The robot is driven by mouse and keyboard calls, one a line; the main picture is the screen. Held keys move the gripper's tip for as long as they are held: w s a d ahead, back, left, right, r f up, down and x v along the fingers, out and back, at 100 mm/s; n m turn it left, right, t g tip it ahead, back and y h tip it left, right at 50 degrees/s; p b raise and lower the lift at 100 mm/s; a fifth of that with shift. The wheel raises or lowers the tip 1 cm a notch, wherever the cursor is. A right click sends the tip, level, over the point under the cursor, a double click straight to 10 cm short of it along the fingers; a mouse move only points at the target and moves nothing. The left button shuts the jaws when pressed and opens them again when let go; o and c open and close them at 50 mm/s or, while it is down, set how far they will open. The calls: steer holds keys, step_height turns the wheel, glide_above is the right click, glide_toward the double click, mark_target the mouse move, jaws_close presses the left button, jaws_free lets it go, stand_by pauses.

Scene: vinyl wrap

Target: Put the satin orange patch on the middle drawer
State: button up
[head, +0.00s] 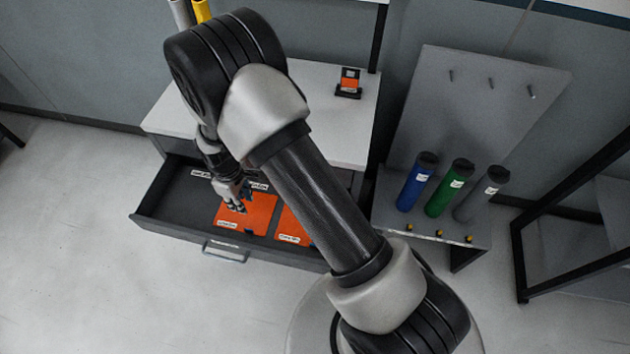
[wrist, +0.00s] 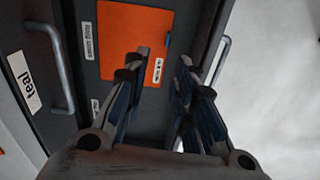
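Two flat orange patches lie in an open dark drawer (head: 165,205) in the head view, a left one (head: 260,212) and a right one (head: 289,226) partly behind my arm. Small white labels sit beside them; I cannot read which is satin. My gripper (head: 238,205) is low over the left patch. In the wrist view an orange patch (wrist: 125,35) with a small blue tab lies beyond the fingers. My gripper (wrist: 158,95) is open there, with a gap between its fingers and nothing visible in it. I cannot tell which drawer front is the middle one.
The wrist view shows a bar handle (wrist: 50,70) beside a "teal" label (wrist: 22,82), and another handle (wrist: 217,65) at right. A small orange and black stand (head: 348,82) is on the cabinet top (head: 325,125). Blue, green and grey rolls (head: 449,188) stand on a rack at right.

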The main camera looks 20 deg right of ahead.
steer(key=s+d+r+m+t, duration=0.1)
steer(key=s+d+r, duration=0.1)
steer(key=r, duration=0.6)
steer(key=s+d+r+m, duration=0.1)
steer(key=d+r+m, duration=0.15)
steer(key=r, duration=0.55)
steer(key=s+d+r+m+t, duration=0.1)
steer(key=s+d+r, duration=0.1)
steer(key=r, duration=0.6)
steer(key=s+d+r+m+t, duration=0.1)
steer(key=s+d+r+m, duration=0.1)
steer(key=s+r, duration=0.4)
steer(key=s+d+r+m+t, duration=0.1)
steer(key=s+d+r+m, duration=0.2)
steer(key=s, duration=1)
step_height(320, 180, up, 3)
steer(key=shift+s+d+f, duration=0.15)
steer(key=shift+s+d, duration=0.2)
steer(key=shift+d, duration=0.55)
steer(key=shift+f+b, duration=0.4)
